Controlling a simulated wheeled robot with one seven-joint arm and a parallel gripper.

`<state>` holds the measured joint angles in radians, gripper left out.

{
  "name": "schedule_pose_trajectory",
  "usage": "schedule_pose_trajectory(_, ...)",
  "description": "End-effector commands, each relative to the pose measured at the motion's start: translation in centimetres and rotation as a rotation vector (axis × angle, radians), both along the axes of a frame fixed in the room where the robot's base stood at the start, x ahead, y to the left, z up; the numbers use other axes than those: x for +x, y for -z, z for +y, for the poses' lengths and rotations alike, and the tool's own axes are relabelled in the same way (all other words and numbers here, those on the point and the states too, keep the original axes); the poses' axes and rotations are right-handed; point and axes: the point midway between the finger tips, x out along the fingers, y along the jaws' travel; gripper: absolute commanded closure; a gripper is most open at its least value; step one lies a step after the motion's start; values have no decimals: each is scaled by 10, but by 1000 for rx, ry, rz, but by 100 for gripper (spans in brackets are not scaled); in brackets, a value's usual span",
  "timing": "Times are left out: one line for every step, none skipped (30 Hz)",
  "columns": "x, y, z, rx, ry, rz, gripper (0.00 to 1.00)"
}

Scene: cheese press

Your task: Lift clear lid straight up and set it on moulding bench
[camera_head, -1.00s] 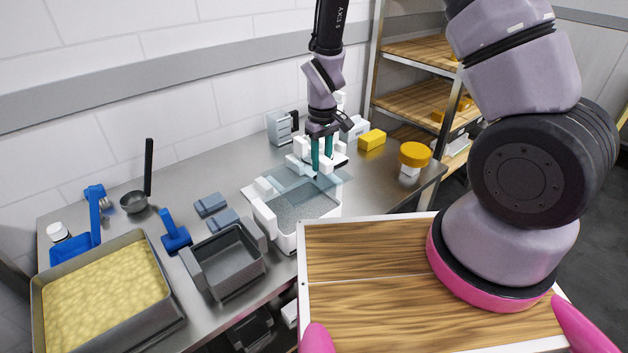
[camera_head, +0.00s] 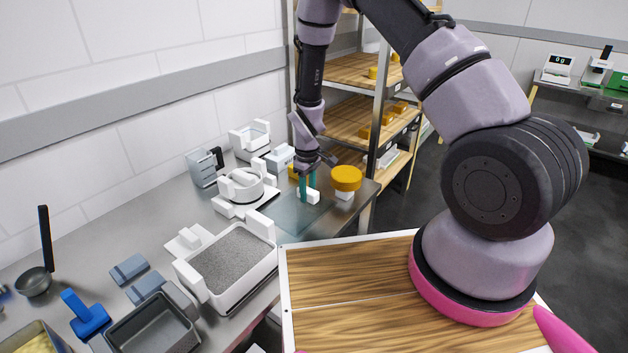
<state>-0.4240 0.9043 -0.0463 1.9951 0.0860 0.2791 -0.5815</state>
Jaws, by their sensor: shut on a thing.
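The clear lid (camera_head: 290,216) is a see-through, faintly teal sheet with a white block handle (camera_head: 309,196). My gripper (camera_head: 307,190) has its teal fingers shut on that handle from above. The lid lies level over the right part of the metal moulding bench (camera_head: 120,218), right of the white tub. I cannot tell whether it touches the bench or hovers just above it. The white tub (camera_head: 264,275) stands uncovered and holds a grey, grainy filling (camera_head: 227,255).
A yellow-capped jar (camera_head: 346,178) stands just right of the lid. White press parts (camera_head: 243,188) and a grey box (camera_head: 203,166) sit behind. A grey mould (camera_head: 150,330), grey-blue blocks and a blue tool (camera_head: 85,314) are at left. A wooden-shelved rack (camera_head: 362,120) stands behind the bench's right end.

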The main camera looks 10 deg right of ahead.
Motion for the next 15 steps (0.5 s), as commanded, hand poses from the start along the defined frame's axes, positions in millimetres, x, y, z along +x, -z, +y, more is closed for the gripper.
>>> schedule_pose_trajectory(-1,5,2,1,-9,1,100)
schedule_pose_trajectory(-1,7,2,1,-12,1,100)
schedule_pose_trajectory(-1,10,3,1,-14,1,100)
schedule_pose_trajectory(-1,12,3,1,-15,1,100)
schedule_pose_trajectory(-1,15,3,1,-15,1,100)
schedule_pose_trajectory(-1,19,3,1,-14,2,100)
schedule_pose_trajectory(-1,22,3,1,-14,2,100)
schedule_pose_trajectory(-1,26,3,1,-13,1,100)
schedule_pose_trajectory(-1,31,2,1,-13,2,100)
schedule_pose_trajectory(-2,35,2,0,-13,3,100)
schedule_pose_trajectory(-1,38,2,1,-14,2,100)
schedule_pose_trajectory(-1,42,3,1,-14,1,100)
schedule_pose_trajectory(-1,46,3,1,-14,1,100)
schedule_pose_trajectory(-1,49,2,1,-14,1,100)
schedule_pose_trajectory(-1,52,3,1,-13,1,100)
